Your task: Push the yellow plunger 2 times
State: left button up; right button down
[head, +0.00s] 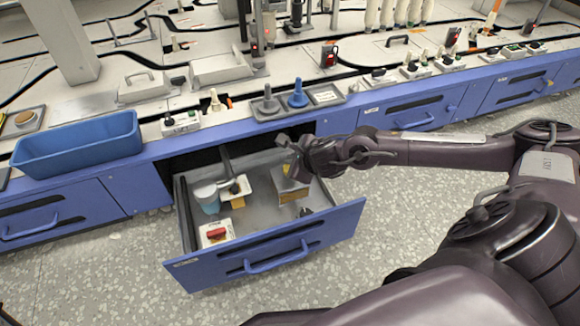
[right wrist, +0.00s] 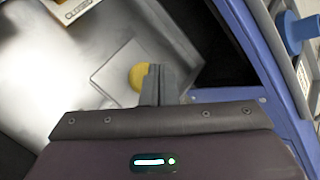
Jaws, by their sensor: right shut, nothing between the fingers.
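The yellow plunger (right wrist: 138,77) is a round yellow knob on a grey square plate (right wrist: 110,80) in the right wrist view. In the head view, the grey-topped box (head: 291,188) stands at the back right inside the open blue drawer, and a bit of yellow plunger (head: 286,169) shows above it. My right gripper (head: 288,147) is over the box, its fingers shut and empty. In the right wrist view the shut fingertips (right wrist: 157,70) overlap the knob's right edge. I cannot tell whether they touch it. My left gripper is not in view.
A blue bin (head: 78,148) and blue and grey pegs stand on the bench above.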

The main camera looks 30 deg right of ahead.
jog(key=shift+f, duration=0.15)
dwell(0.7)
jog(key=shift+f+b, duration=0.3)
jog(key=shift+b, duration=0.2)
jog(key=shift+f+b, duration=1.05)
jog(key=shift+f, duration=0.05)
dwell(0.7)
dwell(0.4)
jog(key=shift+r+p, duration=1.15)
jog(key=shift+r, duration=0.3)
jog(key=shift+r, duration=0.1)
notch_tip(320, 180, up, 5)
jog(key=p, duration=0.4)
dwell(1.8)
